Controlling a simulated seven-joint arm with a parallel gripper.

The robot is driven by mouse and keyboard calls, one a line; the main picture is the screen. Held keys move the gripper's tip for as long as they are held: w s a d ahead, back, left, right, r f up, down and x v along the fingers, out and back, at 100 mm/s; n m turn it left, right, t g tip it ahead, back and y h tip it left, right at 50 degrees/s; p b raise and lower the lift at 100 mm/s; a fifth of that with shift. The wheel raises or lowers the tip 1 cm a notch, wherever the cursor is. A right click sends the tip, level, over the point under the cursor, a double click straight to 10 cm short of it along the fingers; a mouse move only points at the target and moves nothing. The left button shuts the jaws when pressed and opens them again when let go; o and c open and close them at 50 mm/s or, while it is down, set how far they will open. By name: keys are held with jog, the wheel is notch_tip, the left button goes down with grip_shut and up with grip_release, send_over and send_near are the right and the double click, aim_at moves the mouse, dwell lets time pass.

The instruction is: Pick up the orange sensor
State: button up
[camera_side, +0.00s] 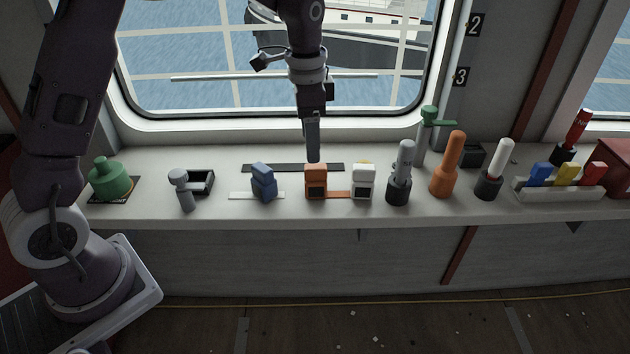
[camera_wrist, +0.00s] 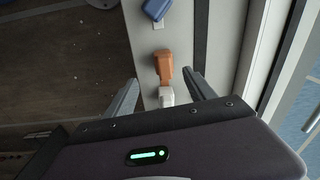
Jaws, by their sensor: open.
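The orange sensor (camera_side: 316,180) is a small blocky orange piece with a dark square face, standing on the shelf below the window. In the wrist view the orange sensor (camera_wrist: 164,68) lies just beyond the space between the two fingers. My gripper (camera_side: 313,160) is over the shelf, its tips close above or behind the sensor; I cannot tell the exact gap. In the wrist view my gripper (camera_wrist: 160,82) has its fingers wide apart, with nothing held.
A white sensor (camera_side: 363,182) stands close right of the orange one, and a blue sensor (camera_side: 263,181) stands to its left. A grey torch (camera_side: 401,172) and an orange torch (camera_side: 448,164) are further right. The window is behind the shelf (camera_side: 225,208), whose front strip is clear.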

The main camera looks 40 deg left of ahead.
send_over(316, 178)
jog(key=w+a, duration=0.1)
jog(key=w, duration=0.1)
jog(key=shift+m+g, duration=0.3)
jog(key=shift+m, duration=0.1)
jog(key=f, duration=0.4)
jog(key=shift+s+f, duration=0.25)
jog(key=shift+f, duration=0.1)
jog(key=f, duration=0.7)
jog(key=shift+s, duration=0.25)
grip_shut()
notch_tip(316, 178, up, 10)
